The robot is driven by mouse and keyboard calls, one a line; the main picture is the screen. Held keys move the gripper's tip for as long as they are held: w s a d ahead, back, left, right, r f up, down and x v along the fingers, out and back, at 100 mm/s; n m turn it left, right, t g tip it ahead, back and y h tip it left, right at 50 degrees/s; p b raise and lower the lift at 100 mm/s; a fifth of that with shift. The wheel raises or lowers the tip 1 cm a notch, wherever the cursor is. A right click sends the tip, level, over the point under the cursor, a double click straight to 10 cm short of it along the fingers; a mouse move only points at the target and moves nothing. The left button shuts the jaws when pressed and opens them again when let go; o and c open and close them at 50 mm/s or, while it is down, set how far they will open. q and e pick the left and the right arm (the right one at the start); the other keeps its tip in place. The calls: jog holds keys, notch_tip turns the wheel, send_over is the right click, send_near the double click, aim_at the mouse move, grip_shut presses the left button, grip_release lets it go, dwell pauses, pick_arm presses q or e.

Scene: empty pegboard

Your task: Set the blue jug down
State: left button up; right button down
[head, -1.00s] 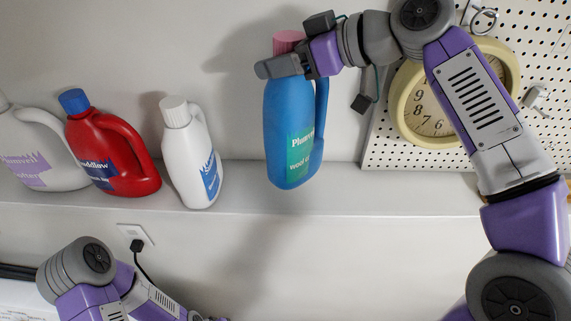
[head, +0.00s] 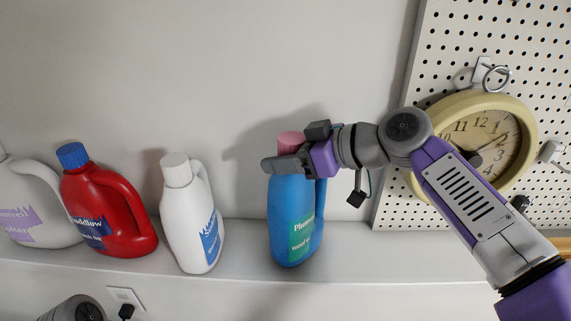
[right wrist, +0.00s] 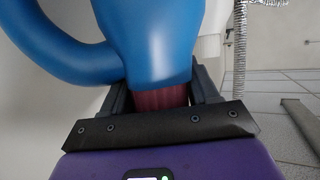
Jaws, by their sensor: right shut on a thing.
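The blue jug (head: 292,215) has a pink cap and a green label. It is upright over the white shelf (head: 350,262), right of the white jug. Its base looks at or very near the shelf top; I cannot tell for sure whether it touches. My left gripper is out of view.
A white jug (head: 190,220), a red jug (head: 100,215) with a blue cap and a pale jug (head: 35,205) stand to the left on the shelf. A pegboard (head: 440,60) with a round clock (head: 490,130) is at the right. The shelf is clear right of the blue jug.

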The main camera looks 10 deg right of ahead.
jog(key=shift+f, duration=0.5)
jog(key=shift+c, duration=1.3)
grip_release()
jog(key=shift+f, duration=0.1)
jog(key=b+v, duration=0.1)
jog(key=v, duration=1.1)
jog(key=shift+s, duration=0.1)
